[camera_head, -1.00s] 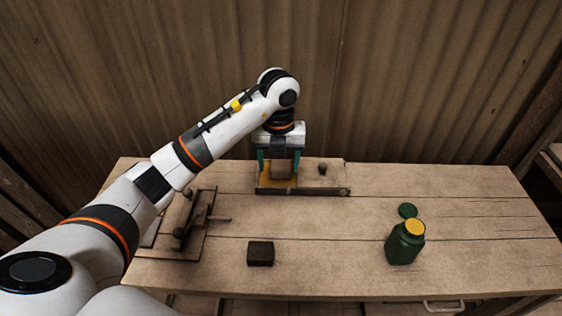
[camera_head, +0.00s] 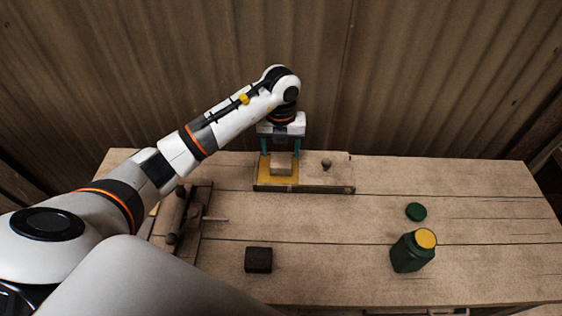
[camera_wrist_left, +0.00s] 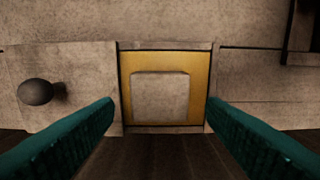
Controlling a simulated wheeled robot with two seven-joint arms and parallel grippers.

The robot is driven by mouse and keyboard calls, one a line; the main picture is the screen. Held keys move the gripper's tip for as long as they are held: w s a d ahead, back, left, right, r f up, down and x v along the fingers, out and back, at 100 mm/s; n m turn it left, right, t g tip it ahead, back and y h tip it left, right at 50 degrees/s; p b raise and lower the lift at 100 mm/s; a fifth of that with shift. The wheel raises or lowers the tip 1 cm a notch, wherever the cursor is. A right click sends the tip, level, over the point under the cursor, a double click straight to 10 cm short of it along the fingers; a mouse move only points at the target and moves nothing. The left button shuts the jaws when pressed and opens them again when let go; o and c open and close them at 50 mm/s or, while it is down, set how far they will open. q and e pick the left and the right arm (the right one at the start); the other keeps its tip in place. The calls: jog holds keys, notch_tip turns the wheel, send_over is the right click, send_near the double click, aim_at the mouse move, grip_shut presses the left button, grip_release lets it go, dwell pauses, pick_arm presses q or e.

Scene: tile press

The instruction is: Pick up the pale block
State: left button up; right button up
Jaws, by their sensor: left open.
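The pale block (camera_head: 281,168) is a small squarish block on a yellow square plate (camera_head: 262,184) at the left part of a low wooden tray-like base near the table's back. In the left wrist view the pale block (camera_wrist_left: 160,97) sits centred on the yellow plate (camera_wrist_left: 126,88). My left gripper (camera_head: 281,150) has two teal fingers, open and empty. In the left wrist view the fingers of my left gripper (camera_wrist_left: 160,105) stand apart, one each side of the block, touching nothing visible. My right gripper is not in view.
A dark knob (camera_head: 327,164) stands on the base right of the block. A wooden device with a rod (camera_head: 192,222) is at the left. A dark block (camera_head: 258,260) lies in front. A green jar (camera_head: 411,254) and a green disc (camera_head: 416,211) are at the right.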

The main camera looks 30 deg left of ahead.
aim_at(281, 160)
pick_arm(q)
notch_tip(281, 160, down, 5)
jog(key=shift+r+p, duration=0.1)
jog(key=shift+p, duration=0.65)
jog(key=shift+f, duration=0.3)
jog(key=shift+w, duration=0.1)
jog(key=c, duration=0.8)
jog(key=shift+o, duration=0.2)
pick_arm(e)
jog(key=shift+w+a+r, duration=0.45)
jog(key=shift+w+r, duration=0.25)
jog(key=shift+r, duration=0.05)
